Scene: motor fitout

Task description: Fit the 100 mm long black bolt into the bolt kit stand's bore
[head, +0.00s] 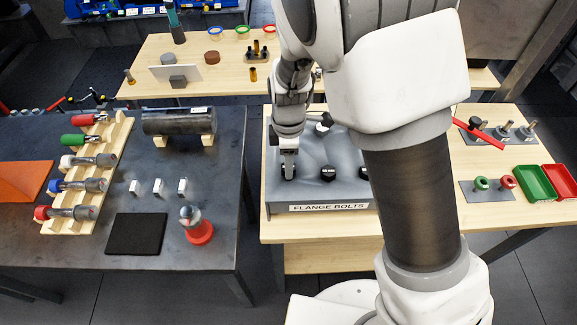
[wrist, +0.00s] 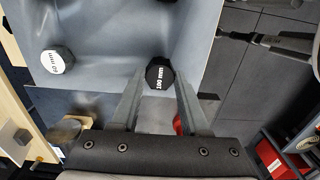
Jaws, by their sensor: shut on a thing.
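My gripper (head: 288,168) is low over the left front of the grey flange bolts tray (head: 345,199). In the wrist view my gripper (wrist: 158,92) is shut on a black bolt (wrist: 158,74). Its hexagonal head reads "100 mm" and sits between the fingertips. The shank is hidden, so I cannot tell whether the bolt is in the tray or lifted clear. Another bolt (wrist: 57,61), with a white-topped head, stands apart to the left. I cannot tell which thing in view is the bolt kit stand.
Black bolt heads show at the tray's front (head: 328,174) and back (head: 325,118). The left table (head: 120,262) holds a wooden rack (head: 119,141) of coloured-ended tools. At right are a green bin (head: 534,184) and a plate with posts (head: 482,143). My arm hides the middle.

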